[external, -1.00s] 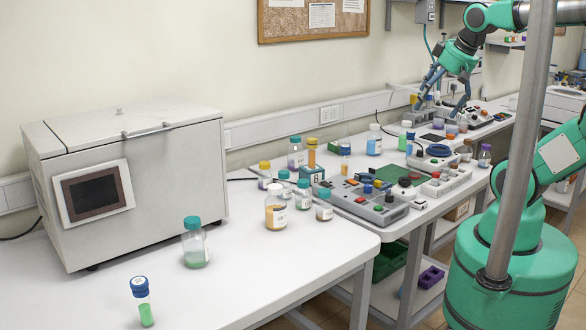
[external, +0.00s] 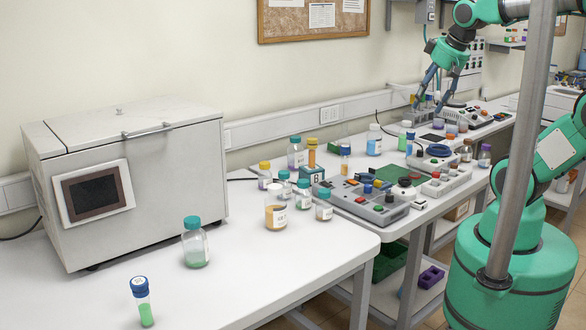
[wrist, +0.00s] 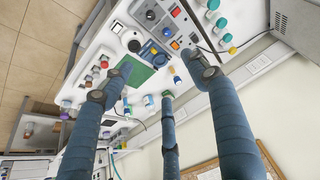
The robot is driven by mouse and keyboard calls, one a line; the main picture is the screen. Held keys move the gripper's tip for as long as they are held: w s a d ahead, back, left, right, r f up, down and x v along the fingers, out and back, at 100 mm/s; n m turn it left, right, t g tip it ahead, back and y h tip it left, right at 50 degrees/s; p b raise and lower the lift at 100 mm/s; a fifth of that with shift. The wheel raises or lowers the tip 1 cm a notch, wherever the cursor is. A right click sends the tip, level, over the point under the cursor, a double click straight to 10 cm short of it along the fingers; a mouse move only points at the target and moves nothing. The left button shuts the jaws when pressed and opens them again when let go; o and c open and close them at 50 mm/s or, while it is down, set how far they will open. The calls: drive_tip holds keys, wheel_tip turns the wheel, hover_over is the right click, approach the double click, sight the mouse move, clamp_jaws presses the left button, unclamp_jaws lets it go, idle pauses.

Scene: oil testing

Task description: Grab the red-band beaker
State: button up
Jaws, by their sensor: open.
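My gripper (external: 437,104) is over the far part of the benches in the external view, above a group of small containers by the wall. Its slim blue-grey fingers are spread apart with nothing between them. In the wrist view the gripper (wrist: 150,88) also shows open, its fingers reaching over the bench. I cannot pick out a beaker with a red band. The containers under the fingers are small and partly hidden, so their bands cannot be read.
A grey control box (external: 384,209) and several capped bottles stand on the middle bench. A large white machine (external: 130,185) stands on the near bench. The near bench's front is mostly clear.

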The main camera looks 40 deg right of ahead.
drive_tip(key=w+d+f+m+g+p, duration=0.1)
drive_tip(key=w+d+f+g, duration=0.15)
drive_tip(key=w+d, duration=0.5)
drive_tip(key=w+d+f+m+g+p, duration=0.1)
drive_tip(key=w+d+f, duration=0.3)
drive_tip(key=w+d, duration=0.35)
drive_tip(key=w+d+f+g, duration=0.1)
drive_tip(key=w+d+f, duration=0.2)
drive_tip(key=d+f, duration=0.4)
drive_tip(key=w+d+f+m, duration=0.1)
drive_tip(key=w+d+f, duration=0.2)
drive_tip(key=d+f, duration=0.5)
drive_tip(key=shift+d+f+g+p, duration=0.3)
drive_tip(key=shift+g, duration=0.05)
drive_tip(key=shift+w+f, duration=0.1)
hover_over(415, 169)
drive_tip(key=w+d, duration=0.2)
wheel_tip(415, 169, down, 7)
drive_tip(key=shift+s+f+b, duration=0.2)
drive_tip(key=shift+f+b, duration=0.3)
drive_tip(key=shift+f, duration=0.2)
